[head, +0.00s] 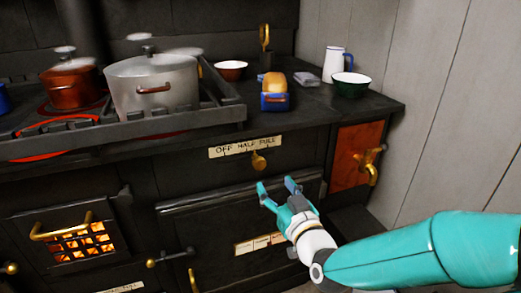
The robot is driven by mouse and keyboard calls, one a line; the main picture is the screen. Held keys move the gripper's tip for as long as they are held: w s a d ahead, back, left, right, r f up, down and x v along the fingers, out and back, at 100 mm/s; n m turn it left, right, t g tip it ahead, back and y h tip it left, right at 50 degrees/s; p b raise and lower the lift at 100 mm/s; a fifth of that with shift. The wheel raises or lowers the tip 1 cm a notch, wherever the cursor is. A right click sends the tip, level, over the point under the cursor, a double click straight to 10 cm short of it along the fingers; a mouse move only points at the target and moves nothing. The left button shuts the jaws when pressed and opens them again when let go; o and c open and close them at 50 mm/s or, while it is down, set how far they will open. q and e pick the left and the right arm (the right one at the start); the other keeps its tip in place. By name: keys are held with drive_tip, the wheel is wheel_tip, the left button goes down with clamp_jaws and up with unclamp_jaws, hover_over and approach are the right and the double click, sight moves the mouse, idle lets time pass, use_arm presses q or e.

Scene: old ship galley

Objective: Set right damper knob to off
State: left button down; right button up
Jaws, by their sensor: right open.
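The brass damper knob (259,161) sits on the black stove front, just below a cream scale plate (245,147) marked OFF, HALF and FULL from left to right. The knob is below the right part of the plate, between HALF and FULL. My right gripper (277,187), teal with an arm from the lower right, is open and empty. In the picture its fingers point up and left, a little below and right of the knob, apart from it. My left gripper is not in view.
A bar (240,191) crosses the oven door below the knob. A glowing firebox grate (82,241) is at left. An orange panel with a brass tap (371,165) is at right. Pots, including a large grey one (155,82), a bread loaf (274,82) and bowls stand on top.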

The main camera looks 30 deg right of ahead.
sight(261, 165)
use_arm(q)
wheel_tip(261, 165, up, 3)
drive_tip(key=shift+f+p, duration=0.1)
drive_tip(key=shift+p, duration=0.75)
use_arm(e)
drive_tip(key=x, duration=1.1)
drive_tip(key=shift+d, duration=0.1)
drive_tip(key=shift+c, duration=0.2)
clamp_jaws()
